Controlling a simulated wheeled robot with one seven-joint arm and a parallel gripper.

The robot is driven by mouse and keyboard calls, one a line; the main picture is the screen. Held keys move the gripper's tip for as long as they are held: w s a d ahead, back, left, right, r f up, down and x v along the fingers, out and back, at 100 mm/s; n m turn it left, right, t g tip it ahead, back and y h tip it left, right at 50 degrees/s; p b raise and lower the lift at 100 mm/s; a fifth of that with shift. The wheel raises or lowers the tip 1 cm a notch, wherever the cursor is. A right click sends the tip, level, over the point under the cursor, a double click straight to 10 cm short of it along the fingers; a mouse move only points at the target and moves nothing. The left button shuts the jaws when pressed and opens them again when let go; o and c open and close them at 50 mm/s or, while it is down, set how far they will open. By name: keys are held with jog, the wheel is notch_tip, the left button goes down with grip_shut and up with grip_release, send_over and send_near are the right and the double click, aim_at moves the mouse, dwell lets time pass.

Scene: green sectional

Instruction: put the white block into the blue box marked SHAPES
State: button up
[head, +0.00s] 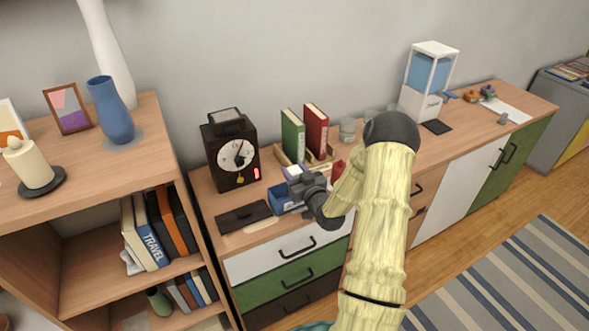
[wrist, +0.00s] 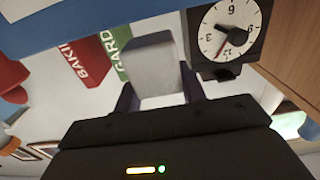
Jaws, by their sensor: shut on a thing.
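My gripper (head: 303,189) is over the dresser top, right at the blue box (head: 284,203), with its jaws closed. In the wrist view the white block (wrist: 152,72) is held between the two dark fingers. A blue surface, which looks like the box (wrist: 60,24), crosses the top left of the wrist view beyond the block. My gripper and arm cover the right part of the box in the head view. Its marking is not readable. I cannot tell whether the block is above the box or inside its rim.
A black clock (head: 232,158) stands left of the box. A green book (head: 292,135) and a red book (head: 315,130) stand in a wooden holder behind it. A dark flat case (head: 243,217) lies in front left. A white-framed dispenser (head: 430,85) stands farther right.

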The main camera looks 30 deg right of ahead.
jog(key=shift+s+d+f+b, duration=0.15)
jog(key=shift+d+f+b, duration=0.15)
jog(key=shift+f+b, duration=0.35)
jog(key=shift+a+f+b, duration=0.35)
jog(key=shift+f+b, duration=0.3)
jog(key=shift+f, duration=0.25)
jog(key=shift+d+f+b, duration=0.1)
jog(key=shift+f+b, duration=0.55)
jog(key=shift+f, duration=0.05)
jog(key=o, duration=1.1)
jog(key=shift+c, duration=0.2)
jog(key=s+b, duration=0.1)
jog(key=s, duration=1.6)
jog(key=shift+d, duration=0.2)
